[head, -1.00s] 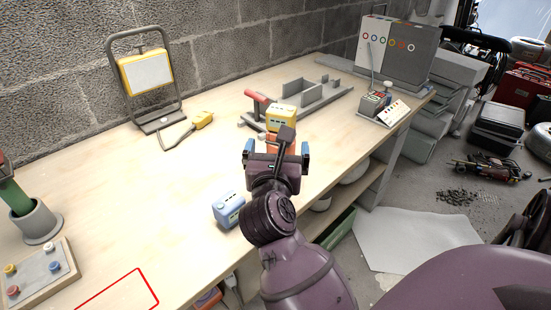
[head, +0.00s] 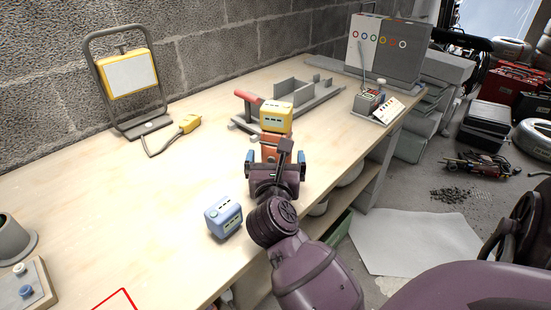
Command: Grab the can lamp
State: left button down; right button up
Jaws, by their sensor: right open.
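An orange object with a yellow box-like top (head: 276,117) stands on the bench in front of my right gripper; I take it for the can lamp, though no label confirms this. Its orange lower body is partly hidden by my gripper. My right gripper (head: 275,162) is open, with its blue-tipped fingers apart on either side of the orange body as seen from here. I cannot tell whether it touches it. My left gripper is not in view.
A small blue box (head: 224,216) stands just left of my right wrist. A work light (head: 127,73) with a yellow plug (head: 189,123) stands at back left. A grey channel frame (head: 303,95) lies behind the orange object. The bench middle left is clear.

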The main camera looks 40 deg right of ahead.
jog(key=shift+x, duration=0.8)
jog(key=c, duration=1.2)
jog(key=shift+o, duration=0.2)
jog(key=shift+r, duration=0.15)
